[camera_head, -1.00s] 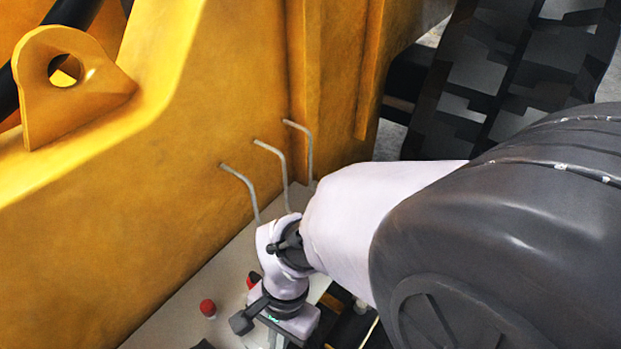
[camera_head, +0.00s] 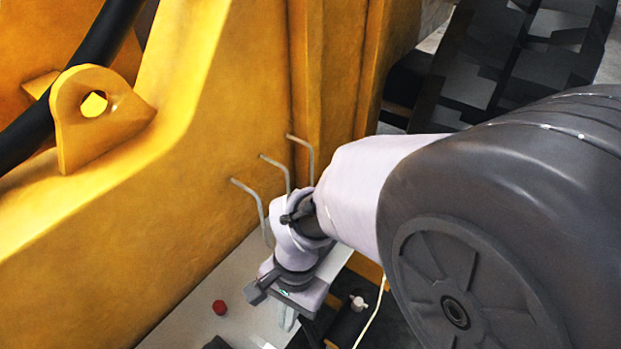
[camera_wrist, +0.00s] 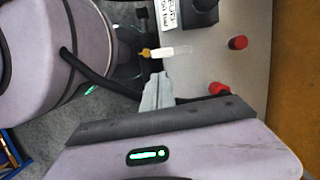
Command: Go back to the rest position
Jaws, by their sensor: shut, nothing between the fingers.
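My gripper (camera_head: 288,318) is low in the middle of the head view, over a pale panel at the foot of a yellow machine body. In the wrist view my gripper's grey fingers (camera_wrist: 158,90) are together, with nothing held between them. They point toward the panel. The head view shows little of the fingers, and my wrist hides part of the panel.
The yellow machine body (camera_head: 190,190) rises on the left, with several bent grey rods (camera_head: 255,205) beside my wrist. The pale panel (camera_wrist: 215,62) bears a red knob (camera_head: 220,307) and another red knob (camera_wrist: 217,88). A dark track (camera_head: 500,60) stands behind.

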